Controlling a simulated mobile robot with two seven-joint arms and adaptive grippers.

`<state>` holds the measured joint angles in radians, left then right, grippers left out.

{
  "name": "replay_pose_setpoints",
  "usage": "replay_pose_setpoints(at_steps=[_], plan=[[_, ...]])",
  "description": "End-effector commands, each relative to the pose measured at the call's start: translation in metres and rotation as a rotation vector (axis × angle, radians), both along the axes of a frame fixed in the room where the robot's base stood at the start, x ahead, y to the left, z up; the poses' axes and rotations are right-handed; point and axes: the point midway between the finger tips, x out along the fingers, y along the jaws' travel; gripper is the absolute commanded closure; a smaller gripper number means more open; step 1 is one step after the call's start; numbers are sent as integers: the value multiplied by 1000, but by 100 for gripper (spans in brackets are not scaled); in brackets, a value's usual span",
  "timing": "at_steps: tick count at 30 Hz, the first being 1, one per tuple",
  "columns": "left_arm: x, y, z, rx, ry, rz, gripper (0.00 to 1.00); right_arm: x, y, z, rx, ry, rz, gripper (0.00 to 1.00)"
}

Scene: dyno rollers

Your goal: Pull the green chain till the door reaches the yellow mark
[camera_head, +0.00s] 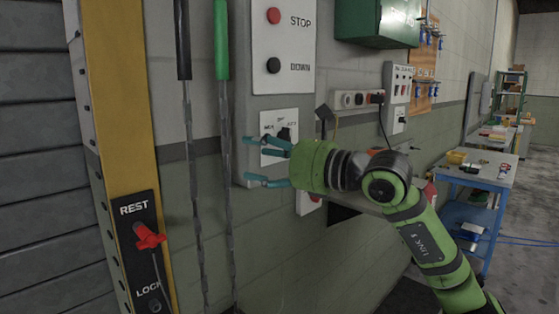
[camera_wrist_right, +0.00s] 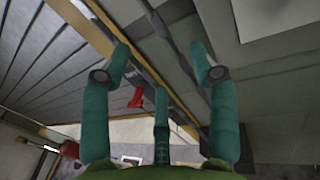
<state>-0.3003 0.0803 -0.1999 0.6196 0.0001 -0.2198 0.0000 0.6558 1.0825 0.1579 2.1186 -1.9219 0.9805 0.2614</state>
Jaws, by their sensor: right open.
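The green chain has a green upper sleeve (camera_head: 221,40) and grey links (camera_head: 228,190) hanging below it. A second chain with a black sleeve (camera_head: 183,40) hangs to its left. My right gripper (camera_head: 250,160) is open and empty, to the right of the green chain's links and apart from them, in front of the control panel. Its teal fingers are spread in the right wrist view (camera_wrist_right: 160,60), with dark chain lengths beyond them. The slatted grey door (camera_head: 45,150) fills the left side of the head view. I cannot make out a yellow mark on it. My left gripper is not in view.
A yellow post (camera_head: 115,90) carries a REST/LOCK plate with a red handle (camera_head: 149,237). The wall panel (camera_head: 282,80) has STOP and DOWN buttons, with a selector switch (camera_head: 284,134) below, close to my right fingers. A blue workbench (camera_head: 480,180) stands at right.

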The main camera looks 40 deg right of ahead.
Motion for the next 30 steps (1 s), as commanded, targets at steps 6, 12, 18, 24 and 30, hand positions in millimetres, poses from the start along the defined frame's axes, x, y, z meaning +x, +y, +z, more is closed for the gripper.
replay_pose_setpoints(at_steps=[6, 12, 18, 24, 30], plan=[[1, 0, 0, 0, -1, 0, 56, -26, -9, -1, -1, 3, 2, 40], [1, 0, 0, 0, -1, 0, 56, -38, -13, -1, -4, 2, 2, 40], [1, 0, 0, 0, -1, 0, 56, -41, -14, 0, -4, 1, 2, 40], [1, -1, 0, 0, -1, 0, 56, -41, -14, 0, -4, 1, 2, 40], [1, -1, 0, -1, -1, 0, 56, -41, -14, 0, -4, 1, 2, 40]])
